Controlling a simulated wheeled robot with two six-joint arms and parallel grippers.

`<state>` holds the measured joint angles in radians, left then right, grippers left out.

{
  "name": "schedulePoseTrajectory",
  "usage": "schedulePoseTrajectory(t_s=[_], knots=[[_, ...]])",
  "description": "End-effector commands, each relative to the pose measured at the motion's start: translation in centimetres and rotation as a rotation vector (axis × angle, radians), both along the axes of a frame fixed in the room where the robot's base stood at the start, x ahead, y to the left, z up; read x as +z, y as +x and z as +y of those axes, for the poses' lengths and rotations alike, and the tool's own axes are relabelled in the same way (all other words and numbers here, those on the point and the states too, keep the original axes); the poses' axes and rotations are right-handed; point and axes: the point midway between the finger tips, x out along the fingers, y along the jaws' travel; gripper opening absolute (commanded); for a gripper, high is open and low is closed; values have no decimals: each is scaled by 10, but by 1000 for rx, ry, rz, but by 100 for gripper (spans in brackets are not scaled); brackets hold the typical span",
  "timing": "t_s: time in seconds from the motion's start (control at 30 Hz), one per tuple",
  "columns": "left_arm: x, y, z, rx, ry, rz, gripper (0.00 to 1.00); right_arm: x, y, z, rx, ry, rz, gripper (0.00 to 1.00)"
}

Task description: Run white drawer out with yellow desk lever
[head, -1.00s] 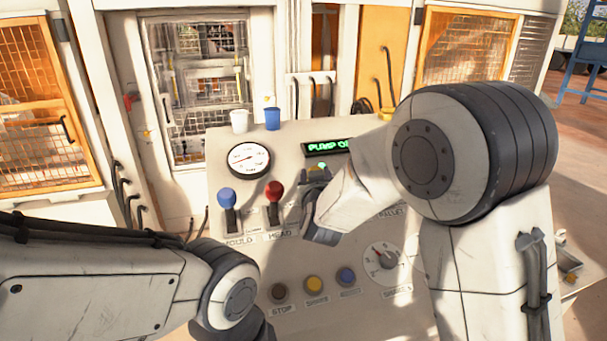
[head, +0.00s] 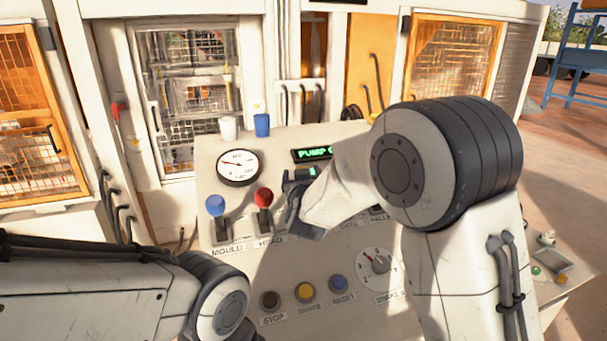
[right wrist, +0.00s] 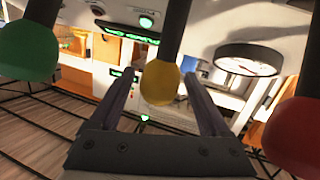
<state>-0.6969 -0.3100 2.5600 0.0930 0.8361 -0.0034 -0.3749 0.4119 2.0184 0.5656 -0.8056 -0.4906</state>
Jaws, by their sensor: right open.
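The yellow lever's ball (right wrist: 160,82) shows in the right wrist view, on a dark stalk. My right gripper (right wrist: 158,92) is open, with one finger on each side of the yellow ball. I cannot tell if either finger touches it. In the head view my right gripper (head: 298,195) is over the desk (head: 225,285), just right of the red lever (head: 264,197), and the yellow lever is hidden behind it and the arm. My left arm comes in at the lower left, but its gripper is not visible. I cannot make out a white drawer.
A blue lever (head: 215,206) stands left of the red one. The green lever's ball (right wrist: 28,50) and red ball (right wrist: 292,135) flank the yellow one. A gauge (head: 238,166), display (head: 317,153), buttons (head: 305,292) and dial (head: 380,266) are on the desk. Two cups (head: 262,125) stand behind.

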Motion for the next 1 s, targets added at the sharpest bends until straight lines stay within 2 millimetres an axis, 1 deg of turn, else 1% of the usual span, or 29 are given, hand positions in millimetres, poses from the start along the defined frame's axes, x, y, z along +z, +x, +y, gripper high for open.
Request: schedulePoseTrajectory(t_s=[0.07, 0.17, 0.27, 0.4, 0.6, 0.7, 0.8, 1.0], knots=[[-2, 0, 0, 0, 0, 0, 80, 0, -2, 0, 0, 0, 0, 80], [-7, 0, 0, 1, 0, 0, 80, 0, -11, 1, 1, 2, -1, 80], [-16, 0, 0, 2, 0, 0, 80, 1, -28, 1, 2, 1, -3, 80], [-27, 0, 0, 4, 0, 0, 80, 4, -55, 2, 2, 2, -3, 80], [-35, 0, 0, 6, 0, 1, 80, 11, -88, 3, 3, 1, -4, 80], [-37, 0, 0, 6, 0, 1, 80, 12, -98, 3, 1, 1, -3, 80], [-38, 0, 0, 7, 0, 1, 80, 13, -102, 3, 1, 0, -1, 80], [-37, 0, 0, 7, 0, 1, 80, 14, -103, 3, 0, 0, -1, 80]])
